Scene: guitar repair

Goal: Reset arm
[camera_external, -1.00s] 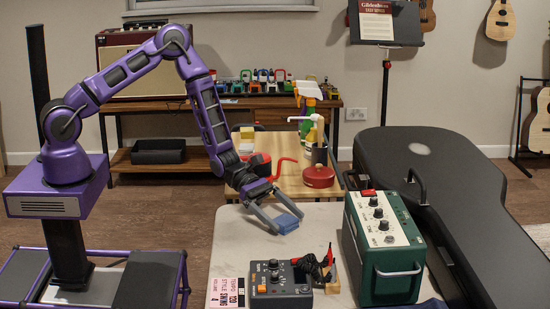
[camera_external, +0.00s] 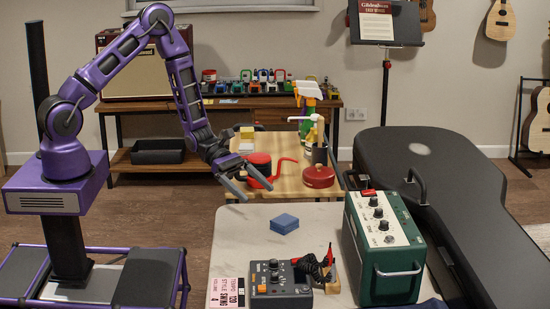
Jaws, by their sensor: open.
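My gripper (camera_external: 254,193) is open and empty. It hangs above the near edge of the wooden table, up and to the left of a small blue block (camera_external: 284,224). The block lies on the light-coloured front table (camera_external: 232,232), apart from my fingers. My purple arm rises from its base on the left, bends at the top and reaches down to the right.
A grey pedal (camera_external: 277,282) and a green amplifier box (camera_external: 384,250) stand on the front table. Behind my gripper, the wooden table (camera_external: 292,183) holds a red round tin (camera_external: 319,177) and a spray bottle (camera_external: 308,95).

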